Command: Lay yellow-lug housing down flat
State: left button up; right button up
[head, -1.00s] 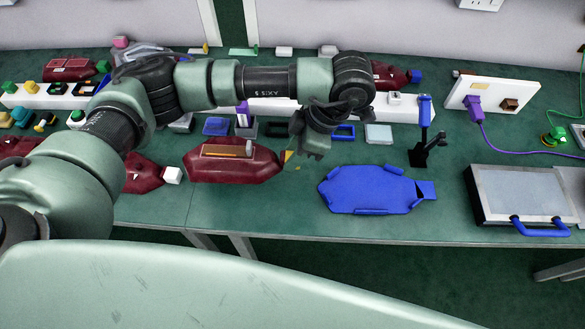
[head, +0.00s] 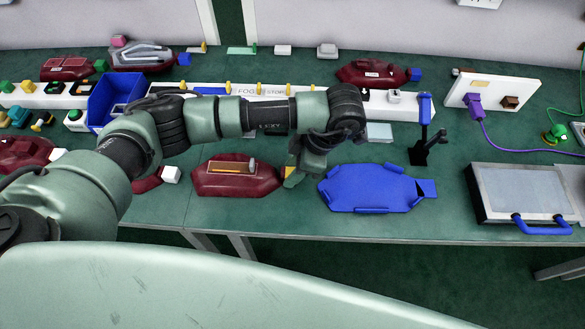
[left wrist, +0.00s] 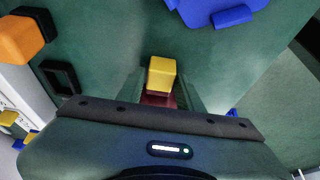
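The yellow-lug housing (head: 215,183) is a dark red, elongated body with a tan-orange strip on top. In the head view it lies face up, looking level or nearly so, at the front left-centre of the table; I cannot tell whether it touches the table. Its yellow lug (head: 291,180) points right. My left gripper (head: 300,172) is at that lug, with its fingers pointing down. In the left wrist view the yellow lug (left wrist: 161,73) sits between my fingers, which appear closed on its sides, with dark red below it. My right gripper is not in view.
A flat blue tray-like piece (head: 370,190) lies just right of the gripper. A black stand with a blue top (head: 425,112) and a grey case (head: 525,190) are further right. A blue bin (head: 112,98) and other red housings (head: 370,74) stand behind. The table's front edge is close.

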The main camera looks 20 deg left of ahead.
pick_arm(q)
jog(key=shift+o, duration=0.5)
jog(key=shift+r, duration=0.1)
jog(key=shift+r, duration=0.15)
jog(key=v, duration=1.1)
jog(key=shift+d+r, duration=0.2)
jog(key=shift+r, duration=0.2)
